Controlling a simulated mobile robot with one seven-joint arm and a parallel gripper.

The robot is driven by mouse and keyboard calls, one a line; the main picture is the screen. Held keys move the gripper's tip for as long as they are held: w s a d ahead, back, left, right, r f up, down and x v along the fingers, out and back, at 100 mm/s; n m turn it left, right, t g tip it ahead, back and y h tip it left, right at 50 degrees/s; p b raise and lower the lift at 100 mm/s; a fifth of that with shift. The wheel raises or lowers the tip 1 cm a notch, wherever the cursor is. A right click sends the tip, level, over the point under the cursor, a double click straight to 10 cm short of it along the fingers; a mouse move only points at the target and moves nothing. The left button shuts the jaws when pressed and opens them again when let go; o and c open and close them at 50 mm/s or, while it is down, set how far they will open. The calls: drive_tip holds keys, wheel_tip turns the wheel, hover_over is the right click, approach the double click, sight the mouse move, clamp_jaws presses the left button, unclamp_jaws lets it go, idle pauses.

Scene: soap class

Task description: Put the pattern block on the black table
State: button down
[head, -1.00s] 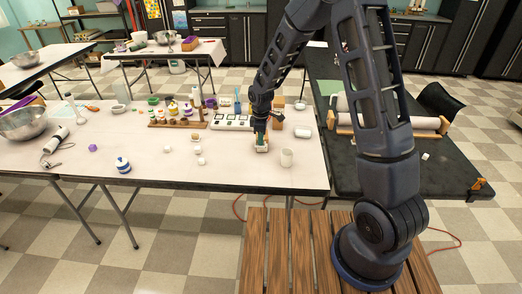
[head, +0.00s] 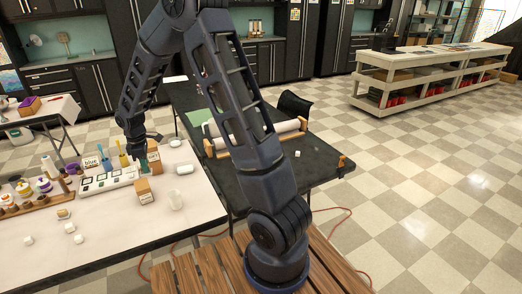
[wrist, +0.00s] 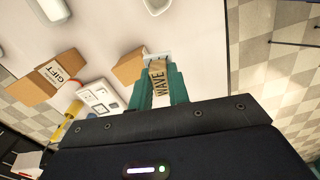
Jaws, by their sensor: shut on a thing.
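The pattern block (wrist: 158,75) is a small tan block marked "WAVE" in the wrist view. It sits between the teal fingers of my gripper (wrist: 160,88), which is shut on it. In the head view my gripper (head: 143,166) is over the right part of the white table, just above a labelled brown box shape (head: 145,191); I cannot tell whether that is the held block. The black table (head: 285,172) stands to the right of the white table.

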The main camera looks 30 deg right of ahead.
drive_tip(key=w+d+m, duration=0.2)
drive_tip(key=w+d, duration=0.5)
drive_tip(key=d, duration=0.5)
drive_tip(key=w+d+m, duration=0.3)
drive_tip(key=w+d, duration=0.4)
drive_tip(key=d, duration=0.6)
drive_tip(key=w+d+m, duration=0.1)
drive_tip(key=d+m, duration=0.3)
drive_tip(key=d, duration=2.1)
drive_tip(key=m, duration=0.7)
hover_over(335, 160)
wheel_tip(335, 160, down, 20)
drive_tip(key=shift+s+a, duration=0.1)
drive_tip(key=shift+a, duration=0.05)
drive_tip(key=shift+f, duration=0.1)
drive_tip(key=c, duration=1.6)
unclamp_jaws()
drive_tip(key=shift+c, duration=0.2)
drive_tip(key=o, duration=0.3)
